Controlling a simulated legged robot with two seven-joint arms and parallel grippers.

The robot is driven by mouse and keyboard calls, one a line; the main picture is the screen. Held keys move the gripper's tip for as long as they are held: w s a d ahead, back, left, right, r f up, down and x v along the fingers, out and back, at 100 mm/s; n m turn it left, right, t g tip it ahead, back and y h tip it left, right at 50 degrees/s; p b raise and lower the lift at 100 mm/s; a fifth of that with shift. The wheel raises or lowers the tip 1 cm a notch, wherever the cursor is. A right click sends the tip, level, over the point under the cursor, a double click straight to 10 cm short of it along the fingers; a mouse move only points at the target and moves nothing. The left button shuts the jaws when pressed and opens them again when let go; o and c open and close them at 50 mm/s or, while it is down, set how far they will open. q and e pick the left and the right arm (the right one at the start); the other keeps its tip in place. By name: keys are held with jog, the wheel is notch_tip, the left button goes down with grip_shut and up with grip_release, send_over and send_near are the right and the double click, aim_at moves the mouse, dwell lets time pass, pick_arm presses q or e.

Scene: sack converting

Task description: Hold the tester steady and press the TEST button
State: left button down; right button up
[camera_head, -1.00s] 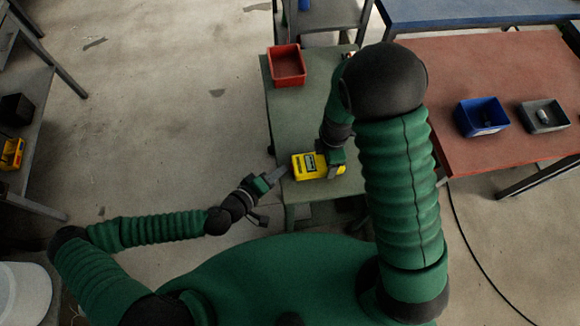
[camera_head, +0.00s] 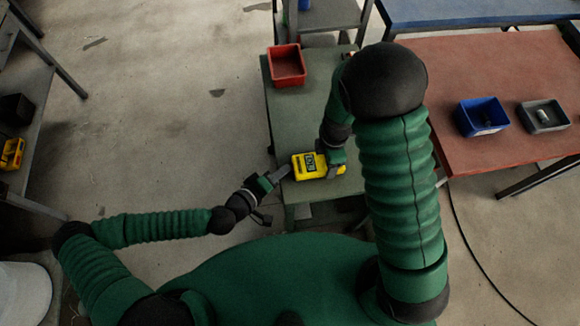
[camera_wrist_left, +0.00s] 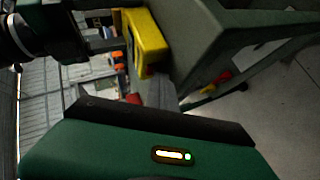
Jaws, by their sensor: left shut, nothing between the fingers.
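The yellow tester (camera_head: 302,174), with a dark screen showing pale marks, lies on the green-grey bench (camera_head: 300,112) near its front. My left gripper (camera_head: 284,173) is shut and empty, its fingertips at the tester's left end. In the left wrist view the tester (camera_wrist_left: 150,42) is just beyond my left fingers (camera_wrist_left: 161,94); contact is unclear. My right gripper (camera_head: 337,163) is at the tester's right part, but its hand and arm hide much of the fingers, so its grip is unclear. The TEST button cannot be made out.
A red bin (camera_head: 287,66) stands at the bench's far end. On the reddish table (camera_head: 460,75) at right are a blue bin (camera_head: 482,116) and a grey tray (camera_head: 544,116). A dark shelf (camera_head: 35,110) stands far left. The floor between is open.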

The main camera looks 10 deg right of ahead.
pick_arm(q)
jog(key=shift+a, duration=0.95)
jog(key=a, duration=0.5)
dwell(1.6)
pick_arm(e)
jog(key=o, duration=1.8)
pick_arm(q)
jog(key=shift+s, duration=0.1)
pick_arm(e)
notch_tip(320, 180, up, 12)
jog(key=shift+a+f, duration=0.1)
